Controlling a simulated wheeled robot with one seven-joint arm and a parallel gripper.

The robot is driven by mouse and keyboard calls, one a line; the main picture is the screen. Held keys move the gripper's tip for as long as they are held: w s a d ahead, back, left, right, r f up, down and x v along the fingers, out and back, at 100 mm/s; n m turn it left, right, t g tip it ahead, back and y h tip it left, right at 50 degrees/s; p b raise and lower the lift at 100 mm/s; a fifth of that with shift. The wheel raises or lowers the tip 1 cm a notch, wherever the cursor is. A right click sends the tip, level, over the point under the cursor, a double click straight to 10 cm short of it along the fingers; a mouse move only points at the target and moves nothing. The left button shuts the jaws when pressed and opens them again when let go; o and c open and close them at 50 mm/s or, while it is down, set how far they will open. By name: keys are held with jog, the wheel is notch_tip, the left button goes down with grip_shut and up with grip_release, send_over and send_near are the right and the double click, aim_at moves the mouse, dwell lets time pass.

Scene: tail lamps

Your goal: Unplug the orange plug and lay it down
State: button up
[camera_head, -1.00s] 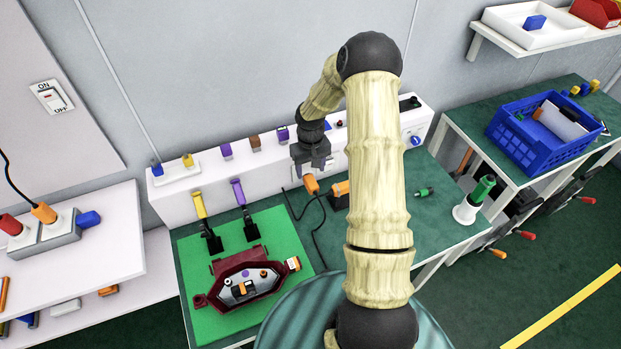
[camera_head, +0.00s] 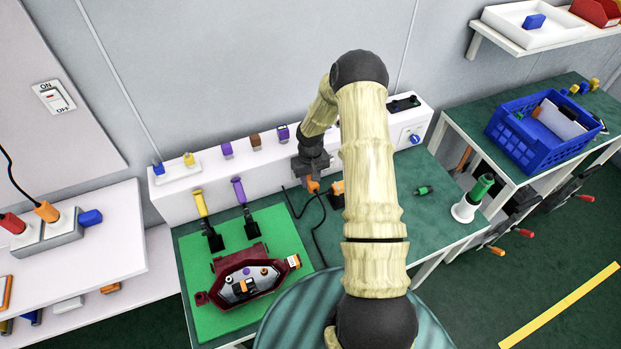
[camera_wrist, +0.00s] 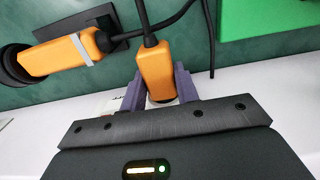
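An orange plug (camera_head: 313,187) with a black cable stands at the low white box along the wall. In the wrist view the orange plug (camera_wrist: 155,72) lies between the two purple-grey fingers of my gripper (camera_wrist: 160,90), which appear to press its sides. Its lower end meets a pale round socket, partly hidden by my gripper. An orange body with a grey band and black round end (camera_wrist: 65,55) lies beside the plug.
A green mat (camera_head: 205,315) holds a dark red lamp housing (camera_head: 247,275). Yellow and purple-handled tools (camera_head: 201,205) lean at the white box (camera_head: 175,207).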

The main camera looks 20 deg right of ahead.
aim_at(314, 186)
jog(key=o, duration=0.3)
jog(key=c, duration=0.4)
jog(key=shift+s, duration=0.1)
jog(key=shift+s, duration=0.5)
jog(key=shift+s, duration=0.95)
jog(key=shift+s, duration=1.05)
